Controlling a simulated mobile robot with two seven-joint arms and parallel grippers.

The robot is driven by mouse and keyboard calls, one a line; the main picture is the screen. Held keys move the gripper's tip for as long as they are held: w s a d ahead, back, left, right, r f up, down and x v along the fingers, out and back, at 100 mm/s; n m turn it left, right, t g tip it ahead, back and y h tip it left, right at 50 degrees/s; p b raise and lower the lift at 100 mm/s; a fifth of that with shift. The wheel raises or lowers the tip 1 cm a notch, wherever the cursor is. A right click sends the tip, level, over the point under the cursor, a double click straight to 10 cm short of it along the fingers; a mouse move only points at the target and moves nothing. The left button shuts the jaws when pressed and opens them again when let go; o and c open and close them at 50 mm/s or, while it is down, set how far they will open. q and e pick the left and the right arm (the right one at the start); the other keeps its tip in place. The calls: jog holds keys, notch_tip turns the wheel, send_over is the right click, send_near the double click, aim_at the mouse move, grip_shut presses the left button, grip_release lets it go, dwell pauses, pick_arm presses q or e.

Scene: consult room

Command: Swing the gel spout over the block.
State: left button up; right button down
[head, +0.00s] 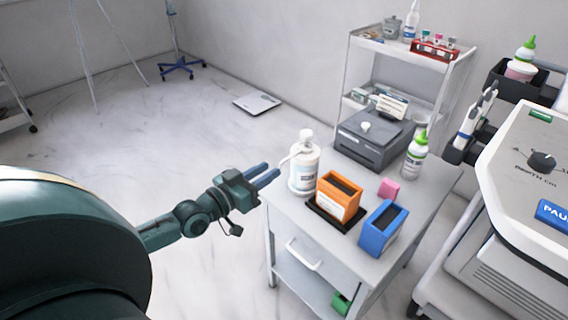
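A white pump bottle (304,175) with a pale label stands upright at the back left of the small cabinet's top. Its thin white spout (291,154) points left, toward my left gripper and away from the pink block. The small pink block (388,188) lies on the cabinet top, to the right of the bottle and behind the blue box. My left gripper (273,174) is just left of the bottle, its two blue fingers a little apart with nothing seen between them. Whether a fingertip touches the bottle or spout cannot be told. My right gripper is out of view.
The grey-white cabinet (345,242) also holds an orange box (338,200) in a black tray, a blue box (382,229), a green-capped bottle (414,158) and a dark grey device (372,140). A white machine (520,165) stands at right. The floor at left is mostly clear.

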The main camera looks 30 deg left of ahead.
aim_at(281, 163)
pick_arm(q)
jog(key=b+x, duration=0.1)
jog(key=x, duration=0.5)
jog(key=shift+w+d, duration=0.1)
jog(key=shift+w, duration=0.15)
jog(key=shift+c, duration=0.2)
grip_shut()
